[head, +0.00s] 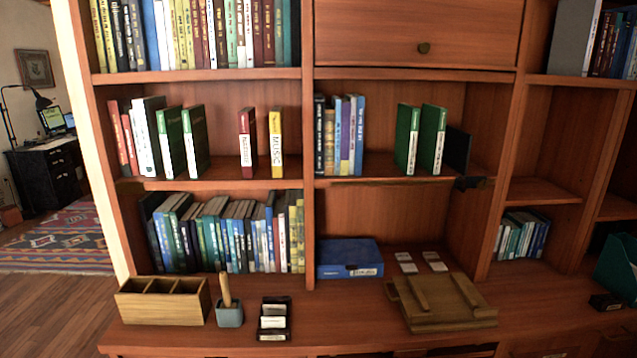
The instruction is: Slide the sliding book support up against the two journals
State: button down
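Two green journals with white spine labels stand upright on the right-hand middle shelf (380,182): the left journal (403,138) and the right journal (434,138), with a small gap between them. The sliding book support (458,150) is a dark upright plate to the right of the right journal, near the shelf's right wall. Whether it touches the journal is hard to tell. A dark piece (472,183) at the shelf's front edge below the plate seems to belong to it. My gripper is not in view.
A row of books (338,135) stands at that shelf's left end, with free room before the journals. Below are a blue box (348,258), small cards (406,262) and a wooden tray (441,301). A wooden organizer (160,300) stands on the counter at left.

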aim_at(457, 143)
jog(key=i+l+z, duration=0.1)
jog(key=z, duration=0.3)
jog(key=i+l+z, duration=0.1)
jog(key=z, duration=0.3)
jog(key=i+z, duration=0.1)
jog(key=z, duration=0.3)
jog(key=i+z, duration=0.1)
jog(key=z, duration=0.3)
